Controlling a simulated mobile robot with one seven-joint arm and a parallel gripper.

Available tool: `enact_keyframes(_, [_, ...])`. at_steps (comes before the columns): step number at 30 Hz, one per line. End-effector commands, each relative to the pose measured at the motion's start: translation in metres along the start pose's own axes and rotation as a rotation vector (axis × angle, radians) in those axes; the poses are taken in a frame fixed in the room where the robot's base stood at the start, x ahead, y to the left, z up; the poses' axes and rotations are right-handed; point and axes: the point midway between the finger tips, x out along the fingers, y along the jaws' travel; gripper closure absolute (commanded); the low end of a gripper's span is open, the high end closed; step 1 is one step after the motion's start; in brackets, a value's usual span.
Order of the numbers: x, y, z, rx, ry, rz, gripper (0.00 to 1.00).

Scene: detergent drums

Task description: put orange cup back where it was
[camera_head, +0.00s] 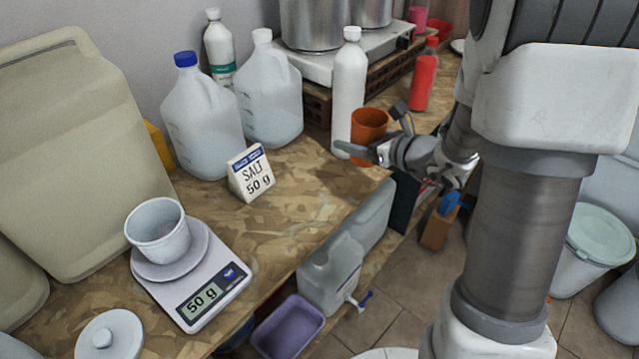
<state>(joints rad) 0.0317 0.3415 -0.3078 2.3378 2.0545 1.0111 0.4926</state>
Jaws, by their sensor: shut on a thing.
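The orange cup (369,124) is near the counter's right edge, just right of a tall white bottle. My gripper (372,150) is at the cup, with one finger showing in front of it and another part behind its right side. The gripper is shut on the cup. The cup is upright. Its lower part is partly hidden by the finger, and I cannot tell whether its base touches the counter.
The tall white bottle (349,90) stands close to the cup. A red bottle (424,75) stands behind to the right. A salt sign (250,173), two jugs and a scale (191,275) with a white cup (158,232) are left. The counter (305,195) in front is clear.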

Motion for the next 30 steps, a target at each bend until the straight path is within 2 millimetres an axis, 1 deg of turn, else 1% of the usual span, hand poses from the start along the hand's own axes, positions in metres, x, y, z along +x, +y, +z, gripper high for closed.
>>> enact_keyframes(1, [-0.003,-0.004,0.006,-0.014,0.000,0.036,0.80])
enact_keyframes(3, [-0.005,-0.004,0.009,-0.033,0.002,0.090,0.80])
enact_keyframes(9, [-0.011,-0.003,0.010,-0.067,0.015,0.193,0.80])
enact_keyframes(11, [-0.011,-0.001,0.009,-0.070,0.017,0.208,0.80])
enact_keyframes(13, [-0.007,0.004,0.006,-0.072,0.019,0.219,0.80])
enact_keyframes(17, [0.013,0.025,-0.002,-0.072,0.020,0.226,0.80])
enact_keyframes(24, [0.057,0.067,-0.020,-0.072,0.021,0.223,0.80])
enact_keyframes(27, [0.070,0.080,-0.025,-0.074,0.021,0.221,0.80])
enact_keyframes(30, [0.078,0.087,-0.027,-0.074,0.019,0.218,0.80])
